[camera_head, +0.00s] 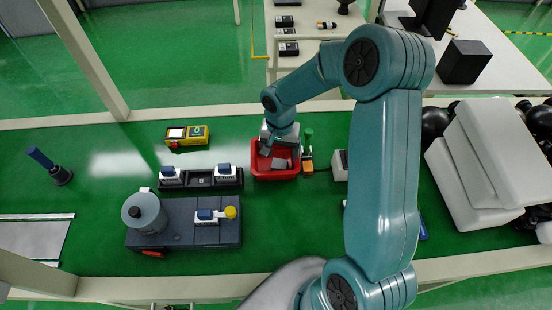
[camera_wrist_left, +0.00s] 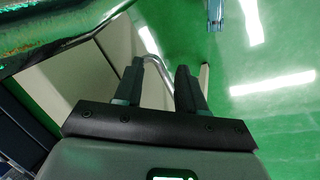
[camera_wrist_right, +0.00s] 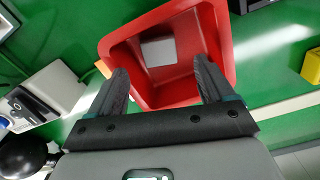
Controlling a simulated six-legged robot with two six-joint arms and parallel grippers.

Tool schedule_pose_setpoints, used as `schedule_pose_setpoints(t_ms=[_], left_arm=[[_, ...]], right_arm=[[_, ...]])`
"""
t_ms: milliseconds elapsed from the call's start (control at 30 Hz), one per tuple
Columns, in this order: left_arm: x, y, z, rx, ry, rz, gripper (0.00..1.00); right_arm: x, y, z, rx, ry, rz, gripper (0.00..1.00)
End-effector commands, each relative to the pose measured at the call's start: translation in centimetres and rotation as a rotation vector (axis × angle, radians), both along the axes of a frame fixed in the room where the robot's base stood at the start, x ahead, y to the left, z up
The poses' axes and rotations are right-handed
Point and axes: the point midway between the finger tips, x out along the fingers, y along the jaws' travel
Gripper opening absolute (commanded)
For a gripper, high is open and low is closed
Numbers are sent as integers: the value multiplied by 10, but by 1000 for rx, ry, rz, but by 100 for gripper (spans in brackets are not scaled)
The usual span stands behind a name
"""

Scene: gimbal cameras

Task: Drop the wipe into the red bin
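A flat light-grey square, which looks like the wipe (camera_wrist_right: 158,51), lies inside the bin (camera_wrist_right: 188,93) in the right wrist view. It also shows as a grey patch in the head view (camera_head: 280,163). My right gripper (camera_head: 270,148) is over the bin. Its fingers (camera_wrist_right: 160,78) are spread apart with nothing between them. My left gripper (camera_wrist_left: 160,70) shows only in its own wrist view, with its fingers apart and empty.
A black tray with white parts (camera_head: 201,181) and a dark grey station (camera_head: 180,235) stand left of the bin. A yellow device (camera_head: 187,135) lies behind them. A green-topped bottle (camera_head: 308,136) stands close to the bin's right. White boxes (camera_head: 490,165) fill the right end.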

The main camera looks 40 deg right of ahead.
Motion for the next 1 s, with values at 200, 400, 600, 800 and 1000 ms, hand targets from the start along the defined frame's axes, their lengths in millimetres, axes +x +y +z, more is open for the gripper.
schedule_pose_setpoints(t_ms=[200, 400, 600, 800, 1000], left_arm=[[0, 0, -1, 0, 0, 0, 40], [0, 0, -3, 0, 0, 0, 40], [0, 0, -6, 0, 0, 0, 40], [0, 0, -6, 0, 0, 0, 40], [0, 0, -6, 0, 0, 0, 40]], right_arm=[[1, 0, 6, -1, -3, 0, 82], [2, 0, 46, -4, -9, 0, 82], [1, 1, 100, -3, -8, 0, 82], [0, 1, 142, -1, -3, 1, 82], [-1, 1, 162, -2, -1, 0, 82]])
